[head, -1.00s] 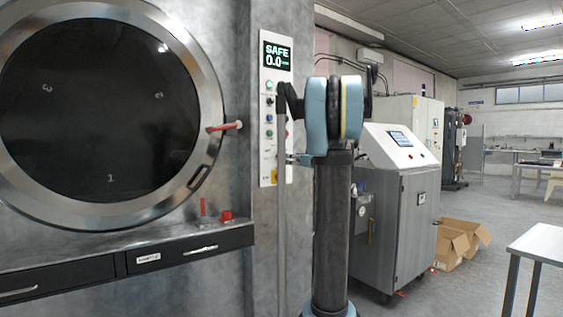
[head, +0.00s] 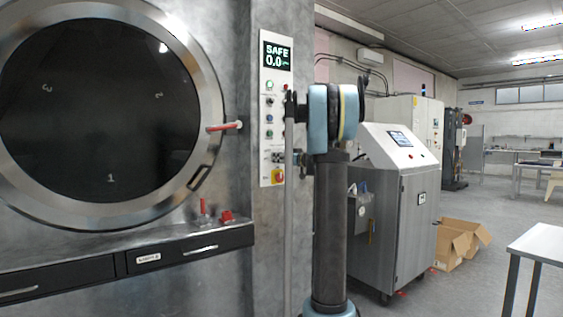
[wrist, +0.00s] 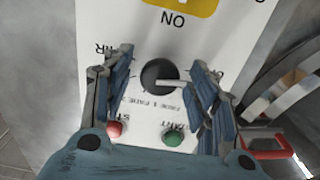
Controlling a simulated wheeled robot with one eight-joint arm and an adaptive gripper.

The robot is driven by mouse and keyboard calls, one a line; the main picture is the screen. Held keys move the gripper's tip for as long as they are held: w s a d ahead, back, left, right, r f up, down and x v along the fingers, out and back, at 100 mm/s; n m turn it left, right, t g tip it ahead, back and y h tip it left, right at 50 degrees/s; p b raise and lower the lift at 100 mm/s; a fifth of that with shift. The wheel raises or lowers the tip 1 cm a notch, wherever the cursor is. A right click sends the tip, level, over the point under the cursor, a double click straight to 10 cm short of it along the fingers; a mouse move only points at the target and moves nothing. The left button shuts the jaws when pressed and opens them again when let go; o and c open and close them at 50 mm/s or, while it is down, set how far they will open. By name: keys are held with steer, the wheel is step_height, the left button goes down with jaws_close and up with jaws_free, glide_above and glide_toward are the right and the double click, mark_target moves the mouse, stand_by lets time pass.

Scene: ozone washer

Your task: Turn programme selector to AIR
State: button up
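The programme selector is a round black knob (wrist: 160,77) on the white control panel (wrist: 140,25), seen in the wrist view. Its pale pointer bar points right in that view. A partly covered label, seemingly AIR, is left of the knob, behind my left finger. My gripper (wrist: 162,60) is open, with one finger on each side of the knob. The right finger is close to the pointer's end; I cannot tell whether it touches.
In the wrist view a red button (wrist: 114,129) and a green START button (wrist: 174,138) sit near the fingers, and a yellow plate (wrist: 185,5) is at the top. A red-tipped door handle (head: 225,126) sticks out left of the panel. A steel cabinet (head: 405,230) stands right of my arm.

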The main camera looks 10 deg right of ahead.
steer(key=c, duration=0.9)
steer(key=shift+m, duration=0.3)
steer(key=m, duration=3.4)
steer(key=shift+s+f, duration=0.1)
steer(key=m, duration=0.5)
steer(key=shift+m, duration=0.3)
steer(key=o, duration=1.1)
